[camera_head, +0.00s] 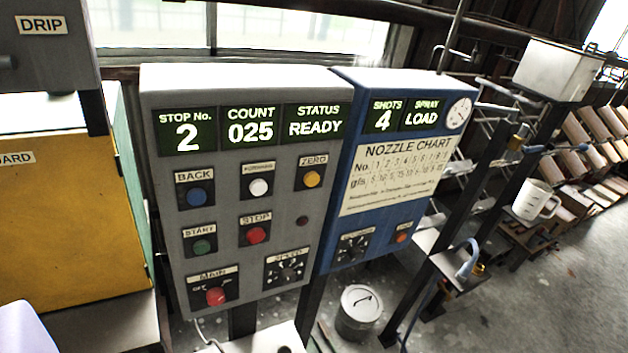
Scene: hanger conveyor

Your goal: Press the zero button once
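The zero button (312,179) is a round yellow-orange button on a dark square plate, under a label reading ZERO. It sits at the upper right of the button field on the grey control panel (228,84), below the STATUS display. The displays (250,131) read STOP No. 2, COUNT 025 and STATUS READY. Nothing covers the button. I cannot make out my gripper in this view; a pale rounded shape at the lower left corner is cut off and unclear.
Near it are the white FORWARD button (259,187), blue BACK button (196,196), red STOP button (256,235) and green START button (202,246). A blue spray panel (352,225) adjoins on the right. A yellow cabinet (70,220) stands left. A lidded bucket (359,312) is below.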

